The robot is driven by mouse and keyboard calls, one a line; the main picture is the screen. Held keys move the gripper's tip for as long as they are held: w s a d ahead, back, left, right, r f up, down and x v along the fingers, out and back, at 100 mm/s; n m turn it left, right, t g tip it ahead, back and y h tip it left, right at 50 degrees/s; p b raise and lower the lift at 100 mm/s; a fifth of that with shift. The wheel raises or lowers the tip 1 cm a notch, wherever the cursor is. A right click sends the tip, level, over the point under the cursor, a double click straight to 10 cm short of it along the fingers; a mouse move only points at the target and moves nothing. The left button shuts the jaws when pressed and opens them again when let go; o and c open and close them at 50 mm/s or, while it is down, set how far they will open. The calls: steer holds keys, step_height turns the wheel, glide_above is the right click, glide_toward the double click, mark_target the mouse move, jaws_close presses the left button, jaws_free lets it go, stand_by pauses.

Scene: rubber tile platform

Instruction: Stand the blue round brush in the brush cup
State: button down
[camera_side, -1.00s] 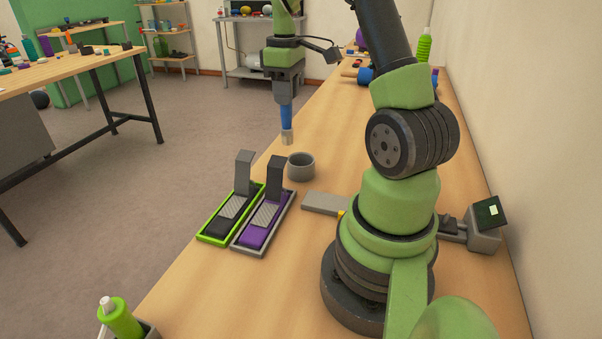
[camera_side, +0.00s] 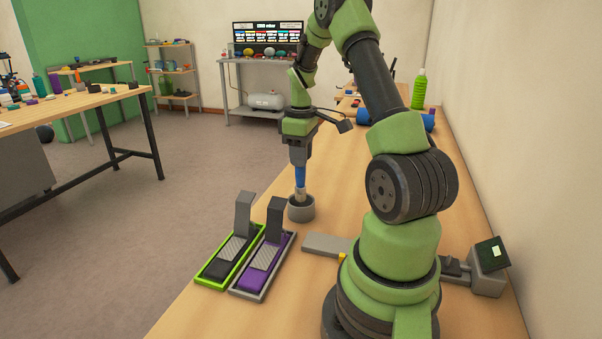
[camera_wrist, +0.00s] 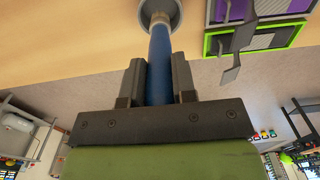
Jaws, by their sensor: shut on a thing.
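The blue round brush (camera_side: 300,178) is upright, with its pale ferrule end down. My gripper (camera_side: 299,163) is shut on its blue handle above the cup. The grey round brush cup (camera_side: 301,213) stands on the bench, and the brush's lower end is at or just inside its mouth; the tip is hidden. In the wrist view the blue handle (camera_wrist: 159,68) runs between the two dark fingers of my gripper (camera_wrist: 157,82), and its ferrule meets the opening of the cup (camera_wrist: 174,22).
Left of the cup are a green-framed tray (camera_side: 208,281) and a grey tray with a purple pad (camera_side: 253,281), each with an upright grey or dark bracket. A flat grey device (camera_side: 325,245) lies to the right. The bench edge is close on the left.

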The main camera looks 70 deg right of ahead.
mark_target(301, 186)
steer(key=shift+f, duration=1.85)
steer(key=shift+f, duration=0.2)
steer(key=c, duration=0.9)
jaws_free()
steer(key=shift+r, duration=0.1)
